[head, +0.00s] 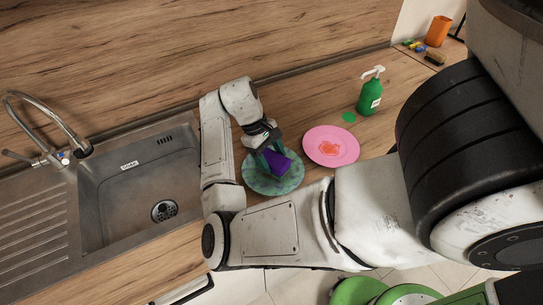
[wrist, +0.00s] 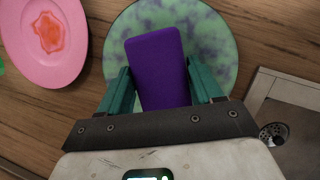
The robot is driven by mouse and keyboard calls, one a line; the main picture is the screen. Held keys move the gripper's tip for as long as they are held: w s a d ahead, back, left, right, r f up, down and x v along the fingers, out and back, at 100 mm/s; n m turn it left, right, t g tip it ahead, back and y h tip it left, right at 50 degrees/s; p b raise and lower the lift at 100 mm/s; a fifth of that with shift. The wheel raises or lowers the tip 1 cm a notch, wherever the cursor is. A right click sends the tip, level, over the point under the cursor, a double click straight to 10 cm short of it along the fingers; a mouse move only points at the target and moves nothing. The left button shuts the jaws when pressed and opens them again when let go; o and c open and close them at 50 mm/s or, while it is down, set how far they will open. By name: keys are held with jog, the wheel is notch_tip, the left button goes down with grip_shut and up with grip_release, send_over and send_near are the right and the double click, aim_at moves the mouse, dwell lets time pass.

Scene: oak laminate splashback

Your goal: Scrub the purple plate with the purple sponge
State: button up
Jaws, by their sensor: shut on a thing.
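The purple sponge (head: 279,164) is a block held between the teal fingers of my gripper (head: 268,153), which is shut on it. The sponge (wrist: 157,66) also shows in the wrist view between both fingers (wrist: 161,88). Under it lies a round green-teal plate with purple-grey blotches (head: 259,184), also in the wrist view (wrist: 218,50). The sponge is over this plate; I cannot tell whether it touches. No plainly purple plate shows. A pink plate with an orange-red stain (head: 345,134) lies to the right, at upper left in the wrist view (wrist: 72,58).
A metal sink (head: 125,205) with a tap (head: 45,110) is on the left. A green pump bottle (head: 370,96) stands behind the pink plate beside a green patch (head: 349,117). An orange cup (head: 438,31) and small items are at the far right. The wooden splashback (head: 190,45) runs behind.

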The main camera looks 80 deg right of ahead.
jog(key=shift+f, duration=0.75)
jog(key=shift+a, duration=0.1)
jog(key=shift+w+a, duration=0.2)
jog(key=shift+a, duration=0.2)
jog(key=shift+s+d+r+p, duration=0.1)
jog(key=shift+s+d+p, duration=0.1)
jog(key=shift+d+p, duration=0.25)
jog(key=shift+s+d+p, duration=0.2)
jog(key=shift+d+p, duration=0.15)
jog(key=shift+d, duration=0.15)
jog(key=shift+a, duration=0.15)
jog(key=shift+w+a, duration=0.4)
jog(key=shift+a, duration=0.4)
jog(key=shift+d, duration=0.15)
